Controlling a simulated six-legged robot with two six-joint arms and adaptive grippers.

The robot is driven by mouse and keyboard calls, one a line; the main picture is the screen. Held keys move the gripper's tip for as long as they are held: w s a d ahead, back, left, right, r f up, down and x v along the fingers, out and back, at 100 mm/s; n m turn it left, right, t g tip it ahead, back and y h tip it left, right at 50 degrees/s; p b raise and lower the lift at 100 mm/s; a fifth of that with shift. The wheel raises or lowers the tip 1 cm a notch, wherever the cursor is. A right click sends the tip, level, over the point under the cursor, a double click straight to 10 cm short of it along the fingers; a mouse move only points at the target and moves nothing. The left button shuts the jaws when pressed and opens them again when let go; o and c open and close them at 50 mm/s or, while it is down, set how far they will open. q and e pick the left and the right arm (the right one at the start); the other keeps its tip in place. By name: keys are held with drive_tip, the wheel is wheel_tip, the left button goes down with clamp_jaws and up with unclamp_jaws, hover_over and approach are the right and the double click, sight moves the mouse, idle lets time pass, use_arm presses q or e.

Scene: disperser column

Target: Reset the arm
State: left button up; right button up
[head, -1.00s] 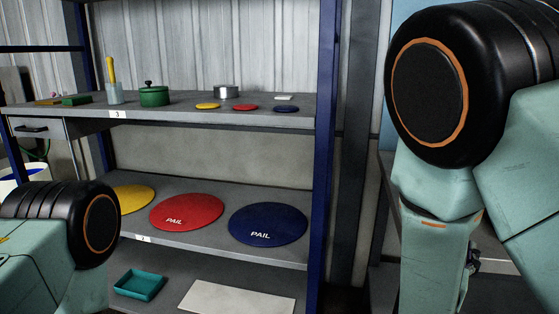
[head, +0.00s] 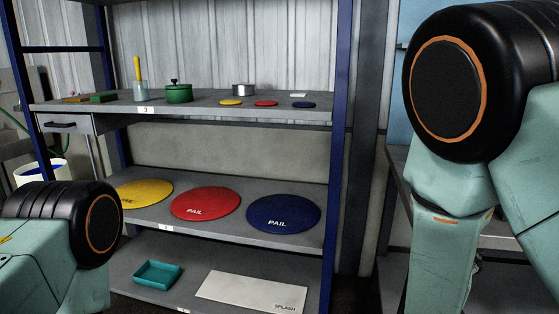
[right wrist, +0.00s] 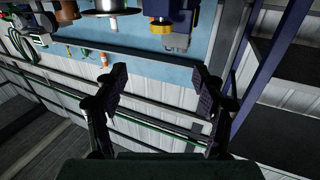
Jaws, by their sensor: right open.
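My right arm (head: 450,180) stands at the right of the head view, folded at the elbow, with its gripper out of that view. In the right wrist view my right gripper (right wrist: 160,95) is open, its two dark fingers wide apart with nothing between them. It hangs in free air facing a corrugated wall. My left arm (head: 60,240) shows only as a joint and link at the lower left of the head view. Its gripper is not in view.
A blue-framed shelf (head: 333,200) holds yellow (head: 146,193), red (head: 206,203) and blue (head: 284,214) discs, a green pot (head: 178,93), a teal tray (head: 157,273) and a white SPLASH board (head: 250,291). A white bucket (head: 42,173) stands at the left. Equipment (right wrist: 175,25) hangs at the top of the wrist view.

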drive_tip(key=s+a+f+n+g+y, duration=0.3)
drive_tip(key=s+f+y, duration=0.1)
drive_tip(key=f, duration=0.6)
drive_tip(key=s+a+f+n+g+y, duration=0.25)
drive_tip(key=s+f+y, duration=0.2)
drive_tip(key=f, duration=0.45)
drive_tip(key=s+a+f+g, duration=0.1)
drive_tip(key=s+f+g, duration=0.2)
drive_tip(key=s, duration=0.5)
drive_tip(key=s+a+f+n+g+y, duration=0.1)
drive_tip(key=s+f+g, duration=0.2)
drive_tip(key=s+f, duration=0.3)
drive_tip(key=s+a+f+g+y, duration=0.1)
drive_tip(key=s+f+g, duration=0.2)
drive_tip(key=s, duration=0.8)
drive_tip(key=shift+a+f, duration=0.3)
drive_tip(key=shift+f, duration=0.45)
drive_tip(key=shift+s, duration=0.1)
drive_tip(key=shift+c, duration=0.3)
